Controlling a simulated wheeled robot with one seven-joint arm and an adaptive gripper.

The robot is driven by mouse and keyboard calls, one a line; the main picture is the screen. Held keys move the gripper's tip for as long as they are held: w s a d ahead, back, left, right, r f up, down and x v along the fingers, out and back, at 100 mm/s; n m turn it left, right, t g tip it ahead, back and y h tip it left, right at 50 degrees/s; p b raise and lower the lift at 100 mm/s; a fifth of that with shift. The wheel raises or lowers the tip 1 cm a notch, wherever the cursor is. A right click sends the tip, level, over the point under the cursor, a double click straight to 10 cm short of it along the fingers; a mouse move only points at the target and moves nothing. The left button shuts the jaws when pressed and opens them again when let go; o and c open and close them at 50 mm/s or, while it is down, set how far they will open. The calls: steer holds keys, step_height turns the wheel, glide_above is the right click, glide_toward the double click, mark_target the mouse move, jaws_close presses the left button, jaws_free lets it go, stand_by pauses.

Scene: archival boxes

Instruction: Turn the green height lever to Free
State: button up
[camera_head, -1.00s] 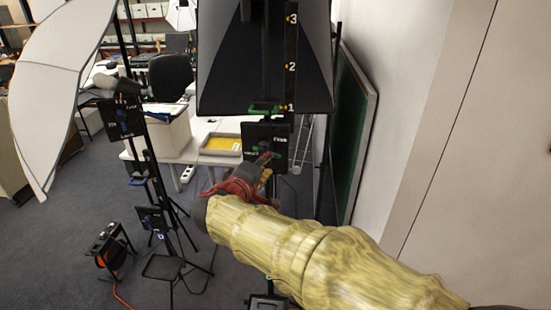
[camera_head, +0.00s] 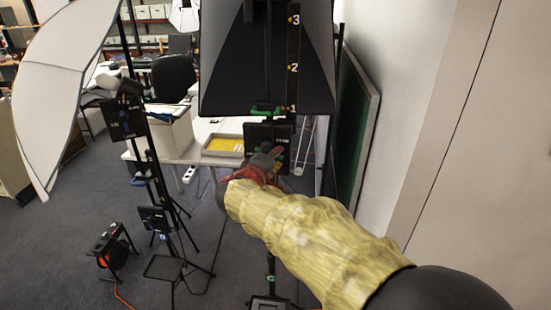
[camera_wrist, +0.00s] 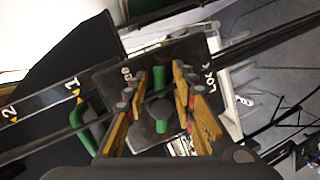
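The green height lever (camera_wrist: 160,80) sits on a black panel (camera_wrist: 190,50) in the wrist view, with a dark round hub in its middle and green on both sides of it. The white word Lock shows at the panel's right; another label at its left is partly hidden by a finger. My gripper (camera_wrist: 159,88) is open, its orange-brown fingers on either side of the lever; I cannot tell whether they touch it. In the head view my gripper (camera_head: 262,165) is in front of the panel (camera_head: 258,132) and hides much of the lever.
A green clamp (camera_head: 266,110) is above the panel, beside a scale (camera_head: 293,60) marked 1, 2 and 3. A large black softbox (camera_head: 225,85) hangs behind. A second stand with a black panel (camera_head: 124,118) is at the left. A green board (camera_head: 352,130) leans against the right wall.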

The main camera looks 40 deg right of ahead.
jaws_close()
steer(key=shift+b, duration=0.3)
steer(key=shift+r+n+g+h+b, duration=0.2)
steer(key=shift+r+n+h+b, duration=0.1)
steer(key=shift+n+b, duration=0.55)
steer(key=shift+r+n+g+h+b, duration=0.25)
steer(key=shift+n+b, duration=0.4)
steer(key=shift+b, duration=0.4)
steer(key=shift+o, duration=0.6)
jaws_free()
steer(key=shift+o, duration=0.2)
